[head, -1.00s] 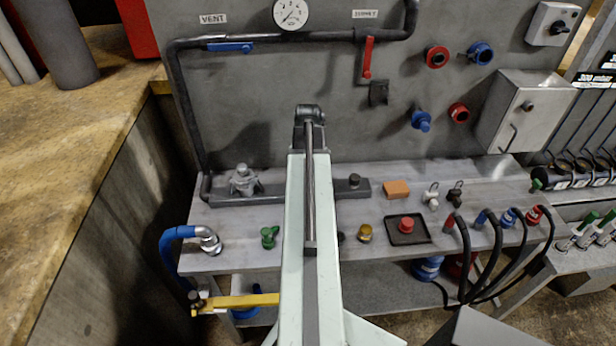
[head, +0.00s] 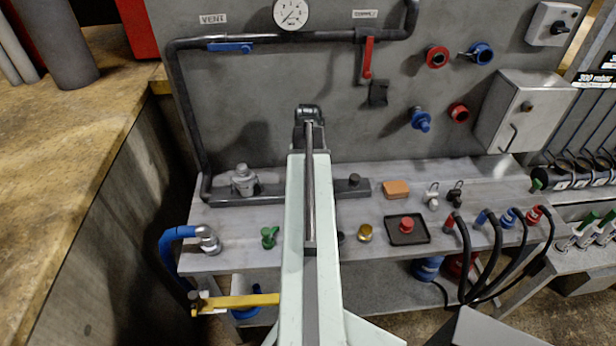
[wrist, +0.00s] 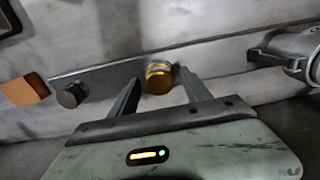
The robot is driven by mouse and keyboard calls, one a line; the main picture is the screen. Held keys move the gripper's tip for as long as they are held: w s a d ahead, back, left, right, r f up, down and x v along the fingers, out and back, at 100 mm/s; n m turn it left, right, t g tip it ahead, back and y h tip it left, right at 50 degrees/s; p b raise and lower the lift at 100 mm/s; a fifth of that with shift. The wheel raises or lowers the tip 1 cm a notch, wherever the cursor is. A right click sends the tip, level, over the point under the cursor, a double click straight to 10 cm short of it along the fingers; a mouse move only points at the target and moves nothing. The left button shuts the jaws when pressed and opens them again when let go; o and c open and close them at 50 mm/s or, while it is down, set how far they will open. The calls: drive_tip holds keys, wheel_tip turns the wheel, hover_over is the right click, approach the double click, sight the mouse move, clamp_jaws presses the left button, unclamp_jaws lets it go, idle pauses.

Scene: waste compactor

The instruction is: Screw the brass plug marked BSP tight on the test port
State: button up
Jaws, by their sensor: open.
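A brass plug (wrist: 159,79) stands at the grey manifold bar (wrist: 215,58) in the wrist view, between the dark cap and the grey regulator. My gripper (wrist: 161,75) is open, with one finger on each side of this plug; I cannot tell whether either touches it. Its marking is not readable, and the port under it is hidden. In the head view my arm hides this plug and my gripper; the manifold bar (head: 225,199) shows beside the arm. Another brass plug (head: 365,232) stands on the bench near the front edge.
The dark cap (wrist: 71,95) and regulator (wrist: 297,52) flank the brass plug. An orange block (head: 396,188), a black tray (head: 422,236) with a red plug, a green fitting (head: 269,236) and a hose end (head: 208,241) are on the bench. The wall panel (head: 270,80) rises behind.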

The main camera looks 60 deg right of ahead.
drive_tip(key=n, duration=1.5)
drive_tip(key=shift+n, duration=0.3)
clamp_jaws()
drive_tip(key=c, duration=0.9)
unclamp_jaws()
clamp_jaws()
drive_tip(key=m, duration=0.6)
drive_tip(key=shift+m, duration=0.3)
drive_tip(key=o, duration=1)
unclamp_jaws()
